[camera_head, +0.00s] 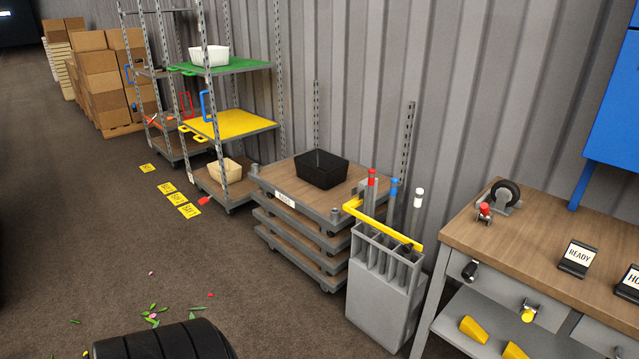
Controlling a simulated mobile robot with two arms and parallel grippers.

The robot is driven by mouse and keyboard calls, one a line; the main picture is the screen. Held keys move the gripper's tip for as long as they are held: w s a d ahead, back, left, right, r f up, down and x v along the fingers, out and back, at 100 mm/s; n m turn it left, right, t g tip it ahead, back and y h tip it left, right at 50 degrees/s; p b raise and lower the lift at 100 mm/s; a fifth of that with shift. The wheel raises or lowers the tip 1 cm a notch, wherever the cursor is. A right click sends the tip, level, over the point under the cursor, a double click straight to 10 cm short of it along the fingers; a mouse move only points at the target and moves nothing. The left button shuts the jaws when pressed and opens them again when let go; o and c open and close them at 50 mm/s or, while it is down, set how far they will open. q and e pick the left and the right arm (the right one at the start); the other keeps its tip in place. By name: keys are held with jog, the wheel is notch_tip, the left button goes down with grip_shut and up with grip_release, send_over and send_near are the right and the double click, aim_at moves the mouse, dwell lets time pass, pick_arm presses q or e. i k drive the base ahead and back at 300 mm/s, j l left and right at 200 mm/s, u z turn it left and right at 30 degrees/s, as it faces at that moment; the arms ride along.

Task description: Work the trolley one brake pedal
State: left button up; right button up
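A shelved trolley (241,128) with a green upper shelf, a yellow middle shelf and a low base stands against the corrugated wall at left centre. A small red piece, perhaps its brake pedal (204,201), sticks out low at its front left corner. I cannot tell whether it is up or down. A second trolley (160,72) stands behind it, farther left. I cannot read which one is trolley one. Neither gripper is in view.
Yellow floor labels (184,204) lie before the trolleys. Stacked trolley bases (283,220) carry a black bin (321,169), with a grey post holder (385,285) beside them. A workbench (540,225) fills the right.

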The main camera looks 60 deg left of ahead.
aim_at(204, 201)
jog(key=u, duration=2.55)
jog(key=i+u, duration=0.15)
jog(key=i, duration=1.9)
jog(key=i+j, duration=0.1)
jog(key=i, duration=2.05)
jog(key=l+z, duration=0.05)
jog(key=l, duration=0.05)
